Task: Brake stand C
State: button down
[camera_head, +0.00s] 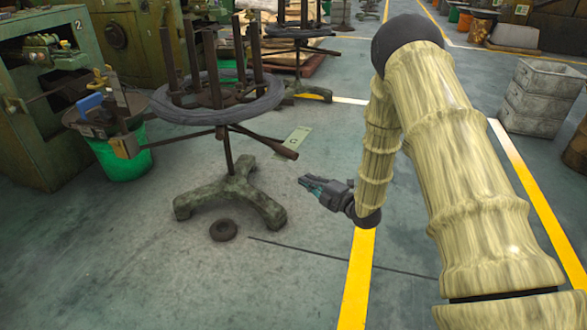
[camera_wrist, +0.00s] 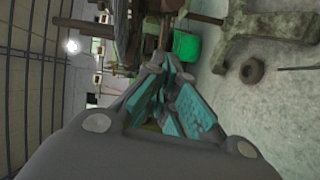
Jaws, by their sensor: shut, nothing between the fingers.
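A wire stand (camera_head: 229,180) with a cross-shaped foot carries a grey wire coil (camera_head: 205,114) around several upright rust-brown posts. A brown lever (camera_head: 275,147) sticks out below the coil towards the right. My gripper (camera_head: 311,184) is right of the stand, apart from the lever, shut and empty, pointing left. In the wrist view, the fingers (camera_wrist: 178,100) are close together, and the stand's foot (camera_wrist: 235,40) shows at upper right.
A dark ring (camera_head: 223,230) and a thin rod (camera_head: 330,255) lie on the floor in front. A green bucket (camera_head: 122,160) and green machine (camera_head: 40,130) stand left. More stands are behind. Grey crates (camera_head: 540,97) are at right. Floor around my gripper is mostly clear.

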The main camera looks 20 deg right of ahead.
jog(key=shift+w+a, duration=0.1)
jog(key=w+a+b, duration=0.1)
jog(key=w+b, duration=0.3)
jog(key=w, duration=0.7)
jog(key=shift+w+a+f+b, duration=0.2)
jog(key=shift+f+b, duration=0.1)
jog(key=shift+f, duration=0.15)
jog(key=shift+d, duration=0.1)
